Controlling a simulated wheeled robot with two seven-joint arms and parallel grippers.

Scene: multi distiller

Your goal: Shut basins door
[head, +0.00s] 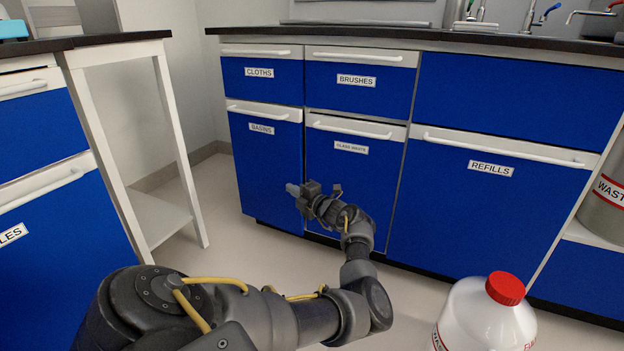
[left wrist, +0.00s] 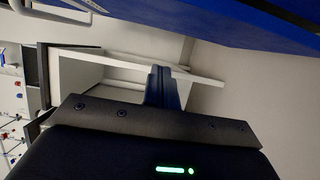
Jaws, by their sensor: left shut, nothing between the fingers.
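The basins door (head: 267,170) is a blue cabinet door with a white top strip, a bar handle and a "BASINS" label, left of the glass waste door. It looks about flush with its neighbours; a small gap cannot be ruled out. My left gripper (head: 292,189) is in front of its lower right part, fingers pointing left. Whether it touches the door is unclear. In the left wrist view the fingers (left wrist: 166,86) are together and empty, with a blue panel (left wrist: 235,20) above them. My right gripper is not in view.
The glass waste door (head: 345,185) and refills door (head: 470,220) stand to the right. A white-framed side table (head: 180,150) and another blue cabinet (head: 50,240) are left. A white bottle with a red cap (head: 505,289) is at front right. Floor lies clear before the basins door.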

